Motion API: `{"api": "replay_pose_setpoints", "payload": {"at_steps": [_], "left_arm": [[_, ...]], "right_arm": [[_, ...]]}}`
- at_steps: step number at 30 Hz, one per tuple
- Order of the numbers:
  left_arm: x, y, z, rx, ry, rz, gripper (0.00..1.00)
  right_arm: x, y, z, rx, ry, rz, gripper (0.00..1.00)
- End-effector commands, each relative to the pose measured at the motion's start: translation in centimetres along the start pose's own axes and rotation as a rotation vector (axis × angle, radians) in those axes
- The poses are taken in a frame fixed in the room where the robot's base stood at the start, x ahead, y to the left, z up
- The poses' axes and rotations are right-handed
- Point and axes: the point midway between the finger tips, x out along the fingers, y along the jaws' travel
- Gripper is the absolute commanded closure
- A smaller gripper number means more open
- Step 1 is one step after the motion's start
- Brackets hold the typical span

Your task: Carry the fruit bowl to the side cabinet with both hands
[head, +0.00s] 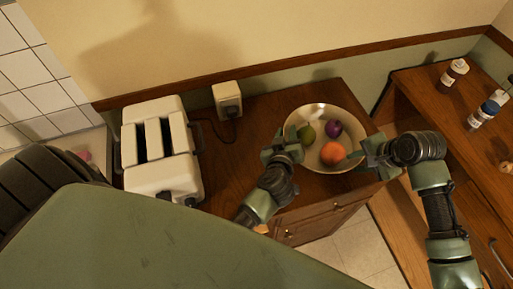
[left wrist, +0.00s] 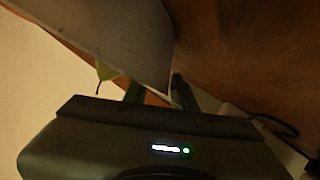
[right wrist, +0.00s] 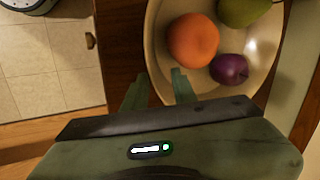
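The fruit bowl (head: 318,114) is cream-coloured and stands on the wooden side cabinet (head: 262,112). It holds a green pear (head: 306,134), a purple plum (head: 333,129) and an orange (head: 333,153). My left gripper (head: 283,143) is at the bowl's left rim. In the left wrist view its fingers are apart, with the bowl wall (left wrist: 125,35) between them. My right gripper (head: 374,154) is at the bowl's right rim. In the right wrist view its fingers are apart on either side of the rim (right wrist: 155,70). Finger contact with the bowl is not clear.
A wooden counter (head: 440,105) with bottles (head: 484,112) is at the right. Tiled floor (head: 345,250) shows in front.

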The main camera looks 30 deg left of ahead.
Motion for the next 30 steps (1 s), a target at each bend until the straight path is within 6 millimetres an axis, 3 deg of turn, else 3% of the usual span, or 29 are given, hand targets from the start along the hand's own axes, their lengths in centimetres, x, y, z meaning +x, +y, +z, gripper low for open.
{"api": "replay_pose_setpoints", "payload": {"at_steps": [15,23,30], "left_arm": [[-9.8,-0.1,0.0,0.001,0.0,-0.001,0.74],[-11.5,-0.1,0.0,0.0,0.001,-0.002,0.74],[-11.4,-0.1,-0.1,0.0,0.002,-0.002,0.74]], "right_arm": [[0.0,-0.1,0.1,-0.001,-0.001,-0.001,0.73],[-0.6,-0.1,0.0,-0.001,-0.001,-0.002,0.73],[-4.9,-0.1,0.0,-0.002,0.002,-0.004,0.73]]}}
